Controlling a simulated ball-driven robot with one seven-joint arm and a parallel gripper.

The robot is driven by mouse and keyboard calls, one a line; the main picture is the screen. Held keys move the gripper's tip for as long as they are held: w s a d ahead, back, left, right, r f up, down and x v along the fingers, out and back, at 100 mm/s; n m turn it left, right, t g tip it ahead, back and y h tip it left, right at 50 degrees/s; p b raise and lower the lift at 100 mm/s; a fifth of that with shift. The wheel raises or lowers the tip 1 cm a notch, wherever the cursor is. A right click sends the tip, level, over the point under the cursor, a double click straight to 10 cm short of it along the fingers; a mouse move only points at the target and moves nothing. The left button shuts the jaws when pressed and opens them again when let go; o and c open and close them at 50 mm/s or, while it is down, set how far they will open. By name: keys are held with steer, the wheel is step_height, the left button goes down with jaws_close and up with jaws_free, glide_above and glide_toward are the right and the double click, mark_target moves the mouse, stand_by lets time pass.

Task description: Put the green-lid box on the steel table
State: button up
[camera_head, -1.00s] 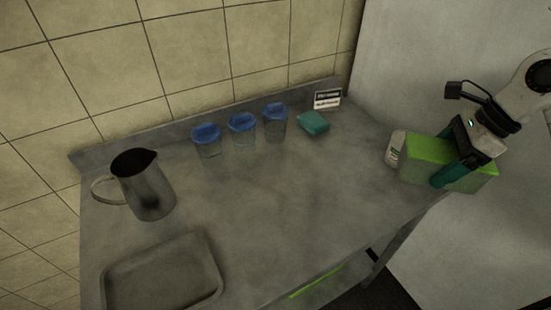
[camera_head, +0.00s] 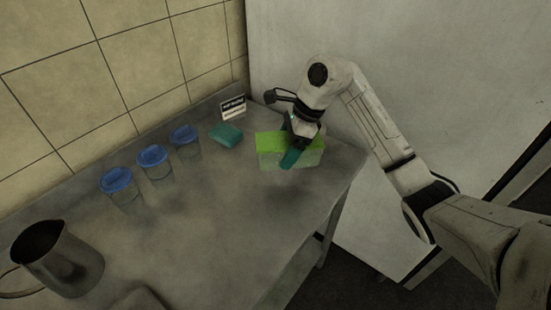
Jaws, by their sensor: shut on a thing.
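The green-lid box (camera_head: 270,143) has a bright green lid and a pale, clear body. My gripper (camera_head: 290,158) is shut on it from above, with one teal finger across its front side. The box is over the right back part of the steel table (camera_head: 225,225), right of the teal block. A dark shadow lies on the table below and in front of it. I cannot tell whether its underside touches the top. The far finger is hidden behind the box.
A teal block (camera_head: 226,134) and a small sign (camera_head: 233,107) are left of the box. Blue-lidded jars (camera_head: 184,141) stand along the back. A metal pitcher (camera_head: 62,262) is at front left. The table's middle is clear. A pale wall panel (camera_head: 400,50) stands behind.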

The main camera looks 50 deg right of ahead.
steer(key=shift+w+a+f, duration=0.2)
steer(key=shift+w+f, duration=0.3)
steer(key=shift+f, duration=0.15)
steer(key=shift+w+a+f, duration=0.15)
steer(key=shift+w+f, duration=0.35)
steer(key=shift+f, duration=0.1)
steer(key=x, duration=0.2)
steer(key=p+x, duration=0.1)
steer(key=shift+s+d+f, duration=0.1)
steer(key=shift+s+d, duration=0.05)
steer(key=shift+d, duration=0.1)
steer(key=shift+f, duration=0.35)
steer(key=shift+d+f, duration=0.1)
steer(key=shift+f, duration=0.1)
steer(key=o, duration=1.1)
steer(key=shift+r, duration=0.15)
steer(key=b+v, duration=0.1)
steer(key=v, duration=1.1)
steer(key=shift+b, duration=0.3)
